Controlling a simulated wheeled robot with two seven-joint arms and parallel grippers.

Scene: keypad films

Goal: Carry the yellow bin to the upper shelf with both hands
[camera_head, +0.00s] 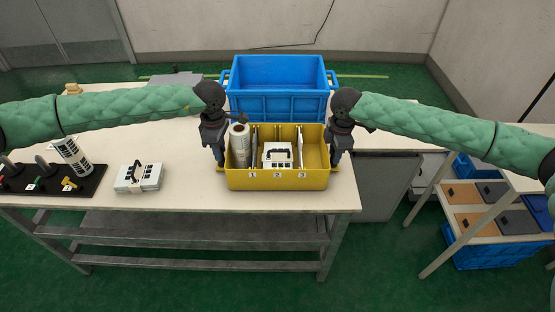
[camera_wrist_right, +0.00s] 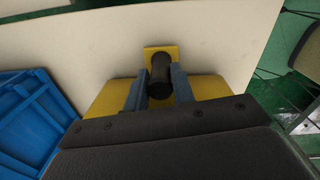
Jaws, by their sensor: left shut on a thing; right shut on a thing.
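The yellow bin (camera_head: 277,181) is at the front right of the table in the head view, with slots marked 1, 2 and 3. It holds a white roll (camera_head: 240,146) at the left and a white keypad pack with a black handle (camera_head: 277,155) in the middle. My left gripper (camera_head: 217,160) is shut at the bin's left end. My right gripper (camera_head: 335,158) is shut at its right end. The right wrist view shows the right fingers closed around a dark handle (camera_wrist_right: 161,76) on the yellow bin (camera_wrist_right: 208,88). I cannot tell whether the bin touches the table.
A blue crate (camera_head: 277,106) stands right behind the bin. On the white table (camera_head: 190,180) lie another white pack (camera_head: 139,177) and a black tray (camera_head: 62,182) holding a roll and tools. A shelf unit (camera_head: 480,232) with blue bins stands at the right, beyond a floor gap.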

